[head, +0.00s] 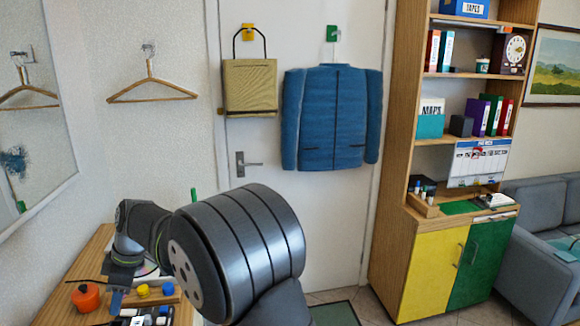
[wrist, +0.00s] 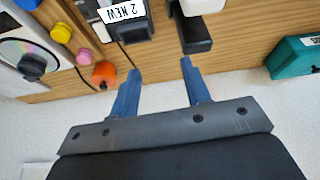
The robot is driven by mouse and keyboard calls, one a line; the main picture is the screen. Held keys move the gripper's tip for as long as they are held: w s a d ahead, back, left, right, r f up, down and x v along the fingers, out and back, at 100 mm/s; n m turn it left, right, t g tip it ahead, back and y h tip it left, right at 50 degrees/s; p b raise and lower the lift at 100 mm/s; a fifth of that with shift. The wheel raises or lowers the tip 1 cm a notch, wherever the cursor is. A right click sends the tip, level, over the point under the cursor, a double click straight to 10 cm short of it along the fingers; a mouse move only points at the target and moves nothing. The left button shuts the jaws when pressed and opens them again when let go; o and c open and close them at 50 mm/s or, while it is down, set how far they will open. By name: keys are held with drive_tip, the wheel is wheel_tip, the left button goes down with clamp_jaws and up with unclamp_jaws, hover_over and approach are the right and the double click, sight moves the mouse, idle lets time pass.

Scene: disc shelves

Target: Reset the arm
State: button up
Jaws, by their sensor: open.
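My gripper (wrist: 161,68) is open, with its two blue fingers spread apart and nothing between the tips. It is above the edge of a wooden desk (wrist: 235,50). In the head view my gripper (head: 117,300) points down over the desk at the lower left, beside an orange round object (head: 86,297). That orange object (wrist: 104,74) is left of the fingers in the wrist view. A black box labelled "2 NEW" (wrist: 130,35) and another black-and-white piece (wrist: 198,35) are just beyond the fingertips.
A silver disc (wrist: 20,60) and pink (wrist: 52,54) and yellow (wrist: 61,33) knobs are left in the wrist view. A teal box (wrist: 293,58) is right. The head view shows a door with a blue jacket (head: 332,118), a bag (head: 249,86) and a shelf unit (head: 425,150).

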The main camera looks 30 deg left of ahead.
drive_tip(key=shift+w+a+r+m+t+y, duration=0.2)
drive_tip(key=shift+w+m+t, duration=0.6)
drive_tip(key=shift+m, duration=1.25)
drive_tip(key=shift+w+a+r+m+t+y, duration=0.2)
drive_tip(key=shift+w+m+t, duration=0.6)
drive_tip(key=shift+m, duration=1.3)
drive_tip(key=shift+w+a+r+m+t+y, duration=0.1)
drive_tip(key=shift+w+r+m+t+y, duration=0.2)
drive_tip(key=shift+w+m+t, duration=1.15)
drive_tip(key=shift+s+m+g, duration=0.5)
drive_tip(key=shift+m+g, duration=0.2)
drive_tip(key=shift+g, duration=0.05)
